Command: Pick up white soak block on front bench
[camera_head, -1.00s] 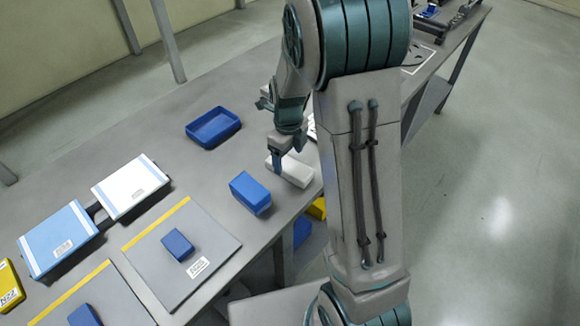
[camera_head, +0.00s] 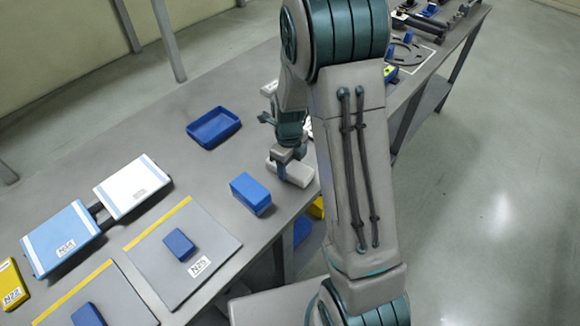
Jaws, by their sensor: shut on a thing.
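The white soak block (camera_head: 297,174) is at the right edge of the grey bench (camera_head: 165,150), right of a blue block. My gripper (camera_head: 281,172) reaches down over the block's left part and is shut on it. My gripper's fingers are small in this view and partly hidden. I cannot tell whether the block touches the bench or is slightly above it.
A blue block (camera_head: 250,193) stands close to the left of the white block. An empty blue tray (camera_head: 213,128) lies farther back. Grey plates with small blue blocks (camera_head: 179,244) are at lower left, near white and light-blue boxes (camera_head: 133,187). Round parts (camera_head: 405,52) sit at upper right.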

